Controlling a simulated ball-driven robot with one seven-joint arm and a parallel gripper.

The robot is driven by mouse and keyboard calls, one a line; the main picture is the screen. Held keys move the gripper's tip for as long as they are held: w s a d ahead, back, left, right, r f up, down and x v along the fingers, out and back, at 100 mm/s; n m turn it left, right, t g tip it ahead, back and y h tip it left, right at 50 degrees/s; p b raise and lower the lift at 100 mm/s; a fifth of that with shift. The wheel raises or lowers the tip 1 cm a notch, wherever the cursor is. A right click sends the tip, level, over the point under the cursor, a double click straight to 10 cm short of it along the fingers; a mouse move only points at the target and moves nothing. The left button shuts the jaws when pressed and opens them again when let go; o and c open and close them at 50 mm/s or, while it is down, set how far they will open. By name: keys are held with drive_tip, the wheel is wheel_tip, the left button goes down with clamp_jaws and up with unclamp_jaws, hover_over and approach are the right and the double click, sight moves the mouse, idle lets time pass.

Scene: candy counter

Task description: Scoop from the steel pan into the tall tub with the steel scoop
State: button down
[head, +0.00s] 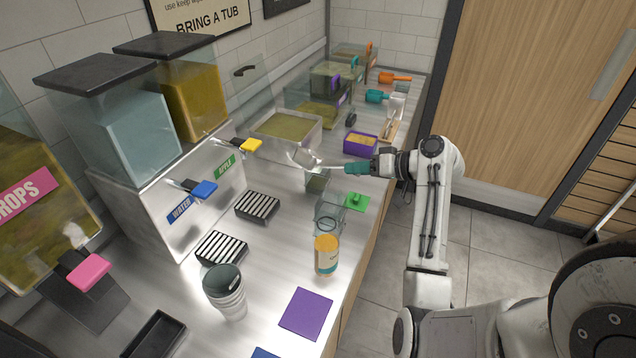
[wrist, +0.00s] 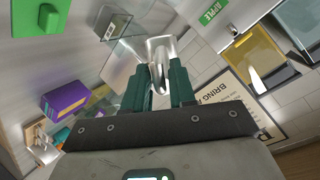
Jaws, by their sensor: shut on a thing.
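My gripper (head: 350,168) is shut on the handle of the steel scoop (head: 303,157). In the wrist view the scoop (wrist: 161,50) extends out from between the teal fingers (wrist: 160,88). I cannot tell whether the scoop holds anything. The steel pan (head: 317,138), filled with yellow-green stuff, lies just behind and left of the scoop. A clear tub (head: 318,184), apparently the tall tub, stands upright under the scoop with some greenish stuff inside. The scoop's bowl is above it, near its left rim.
A green lid (head: 355,202) and another clear container (head: 329,211) stand nearer me, with an orange-capped jar (head: 326,255). A purple box (head: 360,144) is behind my gripper. Dispensers with blue (head: 203,190) and yellow (head: 251,145) levers line the left.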

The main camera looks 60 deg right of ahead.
drive_tip(key=n+h+b, duration=0.1)
drive_tip(key=a+n+g, duration=0.1)
drive_tip(key=f+n+h+b, duration=0.1)
drive_tip(key=shift+w+a+g+h+b, duration=0.25)
drive_tip(key=shift+a+g+h+b, duration=0.05)
drive_tip(key=shift+b, duration=0.05)
drive_tip(key=shift+n+h, duration=0.6)
drive_tip(key=shift+h, duration=0.1)
drive_tip(key=r+p, duration=0.3)
drive_tip(key=r, duration=0.1)
drive_tip(key=shift+w+a, duration=0.1)
drive_tip(key=shift+a, duration=0.2)
idle(0.4)
